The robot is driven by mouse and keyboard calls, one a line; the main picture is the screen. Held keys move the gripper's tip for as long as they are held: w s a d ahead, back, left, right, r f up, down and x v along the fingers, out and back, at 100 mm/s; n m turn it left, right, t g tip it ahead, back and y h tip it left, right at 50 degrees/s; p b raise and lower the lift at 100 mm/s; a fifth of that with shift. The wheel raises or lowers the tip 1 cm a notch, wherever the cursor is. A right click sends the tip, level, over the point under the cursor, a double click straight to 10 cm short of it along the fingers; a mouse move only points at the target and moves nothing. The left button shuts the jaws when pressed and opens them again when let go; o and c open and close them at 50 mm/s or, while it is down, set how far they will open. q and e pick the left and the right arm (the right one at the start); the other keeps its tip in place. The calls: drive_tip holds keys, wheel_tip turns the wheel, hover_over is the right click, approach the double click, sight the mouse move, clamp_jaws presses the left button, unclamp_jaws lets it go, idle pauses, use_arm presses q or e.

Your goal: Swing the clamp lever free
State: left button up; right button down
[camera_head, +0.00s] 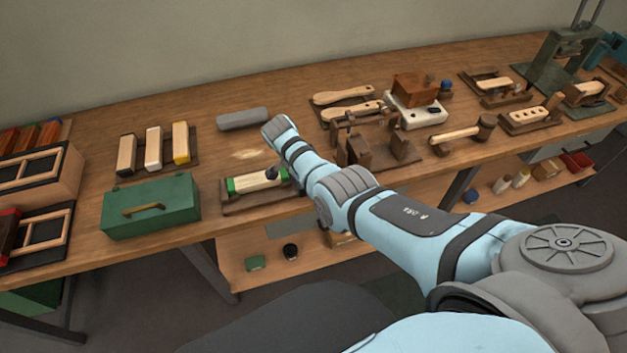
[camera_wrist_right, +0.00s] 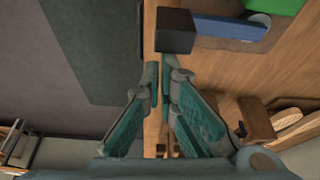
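A dark wooden fixture (camera_head: 268,200) stands near the bench's front edge in the head view. It holds a cream block with green ends (camera_head: 252,181). A small dark knob-like piece (camera_head: 271,172) shows at its right end; I cannot tell whether it is the clamp lever or part of my gripper. My right arm reaches across from the right, and its gripper is not clear there. In the right wrist view, my right gripper (camera_wrist_right: 159,70) has its fingertips together with nothing visible between them. A dark block (camera_wrist_right: 175,31) lies just beyond the tips, with a blue bar (camera_wrist_right: 230,27) beside it.
A green toolbox (camera_head: 151,207) stands left of the fixture. A grey bar (camera_head: 243,118) lies behind it. Dark wooden posts (camera_head: 354,148) and long wooden brush handles (camera_head: 343,95) are to the right.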

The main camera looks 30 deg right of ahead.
drive_tip(key=d, duration=0.1)
drive_tip(key=d+p, duration=0.1)
drive_tip(key=d, duration=0.1)
drive_tip(key=shift+s+d+r+p, duration=0.3)
drive_tip(key=shift+s+d+r, duration=0.05)
drive_tip(key=shift+d, duration=0.05)
drive_tip(key=p+v, duration=0.2)
drive_tip(key=v, duration=0.7)
drive_tip(key=shift+w+a+r, duration=0.1)
drive_tip(key=shift+w+r, duration=0.05)
